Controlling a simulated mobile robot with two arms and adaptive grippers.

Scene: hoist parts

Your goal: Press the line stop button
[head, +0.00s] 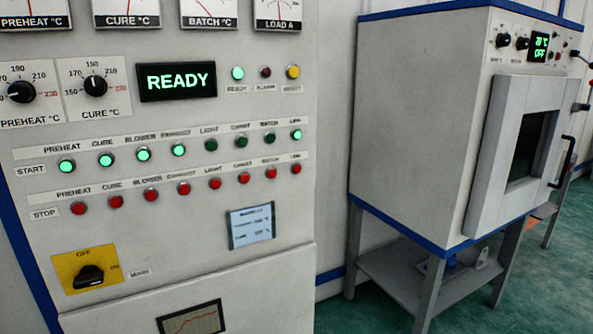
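The line stop button (296,168) is a small red button at the right end of the STOP row on the grey control panel (200,225). The small label above it seems to read LINE but is hard to make out. Above it, the green start button (296,134) at the end of the START row is lit. Neither of my grippers is in view. Nothing covers the stop button.
Several other red stop buttons (214,183) sit close together to the left in the same row. A yellow plate with a black rotary switch (88,276) is lower left. A READY display (177,81) is above. A grey oven (420,120) stands at right.

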